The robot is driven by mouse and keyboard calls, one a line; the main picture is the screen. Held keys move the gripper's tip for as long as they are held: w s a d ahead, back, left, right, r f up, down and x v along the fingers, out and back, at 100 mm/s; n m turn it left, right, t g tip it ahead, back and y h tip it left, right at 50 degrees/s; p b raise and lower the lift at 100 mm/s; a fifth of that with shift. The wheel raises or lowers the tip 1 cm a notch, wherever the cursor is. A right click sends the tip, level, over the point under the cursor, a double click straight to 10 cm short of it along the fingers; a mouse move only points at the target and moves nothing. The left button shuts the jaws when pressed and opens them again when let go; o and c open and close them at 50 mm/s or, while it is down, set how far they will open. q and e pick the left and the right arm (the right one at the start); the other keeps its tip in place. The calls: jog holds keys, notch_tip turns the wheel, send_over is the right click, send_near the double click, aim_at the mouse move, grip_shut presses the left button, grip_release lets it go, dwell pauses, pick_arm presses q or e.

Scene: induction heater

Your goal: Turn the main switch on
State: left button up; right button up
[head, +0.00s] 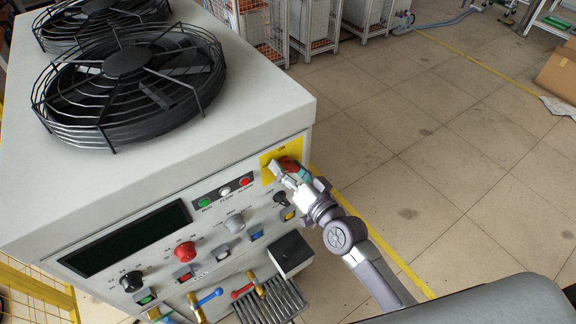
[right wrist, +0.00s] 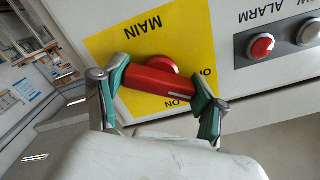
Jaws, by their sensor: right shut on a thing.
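The main switch is a red bar handle on a yellow plate at the right end of the heater's front panel. In the head view the yellow plate (head: 267,169) shows, and my right gripper (head: 285,166) covers much of the red handle. In the right wrist view the red handle (right wrist: 160,88) lies between the two green-padded fingers of my right gripper (right wrist: 165,92), which is shut on it. The plate (right wrist: 120,48) bears the word MAIN, upside down in this view, and partly hidden ON lettering. The handle looks tilted relative to the plate. My left gripper is not in view.
The heater cabinet (head: 200,110) carries two black fans (head: 130,80) on top. Near the switch are alarm lights (head: 245,182), knobs (head: 184,251) and small switches (head: 256,235). The floor to the right is open.

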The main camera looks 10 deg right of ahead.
jog(key=shift+m, duration=2.2)
jog(key=o, duration=1.1)
jog(key=shift+o, duration=0.2)
jog(key=v, duration=1.2)
